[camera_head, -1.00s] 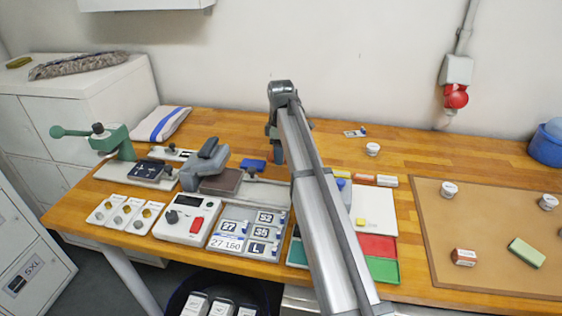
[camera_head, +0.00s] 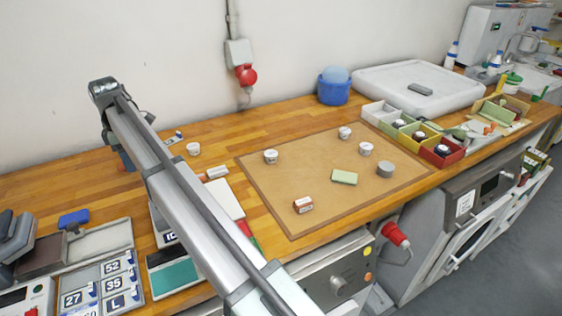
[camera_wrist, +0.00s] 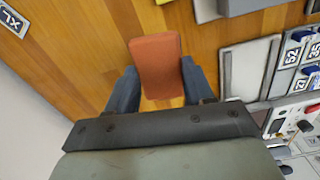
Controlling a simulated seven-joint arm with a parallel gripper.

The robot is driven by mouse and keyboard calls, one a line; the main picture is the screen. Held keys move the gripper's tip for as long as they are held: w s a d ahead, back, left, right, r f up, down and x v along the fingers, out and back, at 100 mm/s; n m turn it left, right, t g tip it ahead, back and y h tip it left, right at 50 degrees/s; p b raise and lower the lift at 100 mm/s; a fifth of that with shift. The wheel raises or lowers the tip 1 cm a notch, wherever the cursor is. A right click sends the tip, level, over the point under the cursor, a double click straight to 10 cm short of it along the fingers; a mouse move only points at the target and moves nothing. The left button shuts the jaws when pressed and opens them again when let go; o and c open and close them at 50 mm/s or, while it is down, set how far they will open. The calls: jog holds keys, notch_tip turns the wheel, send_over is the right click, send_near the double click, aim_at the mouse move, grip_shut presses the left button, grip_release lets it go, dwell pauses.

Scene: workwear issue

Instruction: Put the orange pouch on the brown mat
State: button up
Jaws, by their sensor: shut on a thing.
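The orange pouch (camera_wrist: 157,62) stands out between the two blue fingers of my gripper (camera_wrist: 155,88) in the wrist view. The fingers are shut on its sides, with wooden table behind it. In the head view my gripper (camera_head: 124,158) hangs over the left part of the table, and my arm largely hides the pouch. The large brown mat (camera_head: 275,190), with a darker border, lies flat to the right, well apart from my gripper.
On the mat stand several white round tubs (camera_head: 270,156), a red-and-white box (camera_head: 303,205), a green block (camera_head: 344,177) and a grey round piece (camera_head: 385,169). Its middle has bare room. A blue tub (camera_head: 334,88) stands behind; open boxes (camera_head: 441,150) stand at its right.

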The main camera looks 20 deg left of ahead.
jog(key=w+d+m, duration=0.2)
jog(key=w+d, duration=0.7)
jog(key=w, duration=0.3)
jog(key=m, duration=0.6)
send_near(313, 151)
jog(key=shift+f, duration=3.15)
jog(key=shift+f, duration=0.2)
jog(key=o, duration=1)
jog(key=shift+o, duration=0.2)
jog(key=shift+r, duration=0.15)
notch_tip(313, 151, up, 12)
